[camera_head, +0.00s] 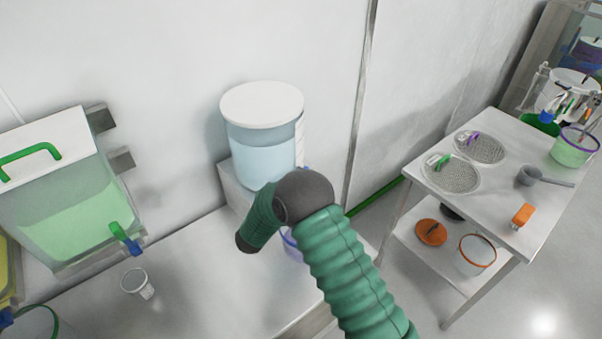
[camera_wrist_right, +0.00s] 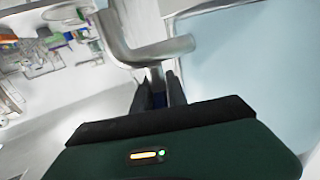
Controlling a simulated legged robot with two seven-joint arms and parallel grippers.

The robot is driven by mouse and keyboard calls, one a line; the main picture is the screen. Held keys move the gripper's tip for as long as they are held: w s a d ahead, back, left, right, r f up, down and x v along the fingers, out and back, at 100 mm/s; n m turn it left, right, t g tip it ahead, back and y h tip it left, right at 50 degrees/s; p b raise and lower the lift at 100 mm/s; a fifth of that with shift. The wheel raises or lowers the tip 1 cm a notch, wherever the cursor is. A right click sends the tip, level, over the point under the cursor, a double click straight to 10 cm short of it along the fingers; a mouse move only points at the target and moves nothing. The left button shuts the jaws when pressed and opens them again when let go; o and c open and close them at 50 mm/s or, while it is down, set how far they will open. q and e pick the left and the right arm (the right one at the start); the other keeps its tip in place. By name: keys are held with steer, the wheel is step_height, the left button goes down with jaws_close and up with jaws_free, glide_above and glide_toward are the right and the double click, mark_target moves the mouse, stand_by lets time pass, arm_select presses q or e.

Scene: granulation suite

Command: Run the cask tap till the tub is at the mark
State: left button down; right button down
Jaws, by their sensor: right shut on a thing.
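The cask (camera_head: 262,150) is a clear cylinder with a white lid and pale blue liquid, standing on a grey stand against the wall. Its pale wall also fills the right of the right wrist view (camera_wrist_right: 250,70). The tub (camera_head: 291,246), with a purple-blue rim, shows only in part behind my right arm. Its level and mark are hidden. In the right wrist view, my right gripper (camera_wrist_right: 158,90) is shut on a narrow part of the metal tap (camera_wrist_right: 150,50) beside the cask. The head view hides this grip behind the green-sleeved arm. My left gripper is not in view.
A clear tank (camera_head: 60,205) of green liquid with a blue-green tap stands at left. A small cup (camera_head: 137,283) sits on the bench (camera_head: 195,285). At right, a white table (camera_head: 495,200) carries sieves, a scoop and an orange item. Floor lies between bench and table.

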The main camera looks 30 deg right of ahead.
steer(key=shift+w+r+t, duration=0.1)
steer(key=shift+r+t, duration=0.1)
steer(key=shift+t, duration=0.1)
steer(key=c, duration=1.6)
jaws_free()
steer(key=shift+o, duration=1.4)
steer(key=shift+w+f, duration=0.1)
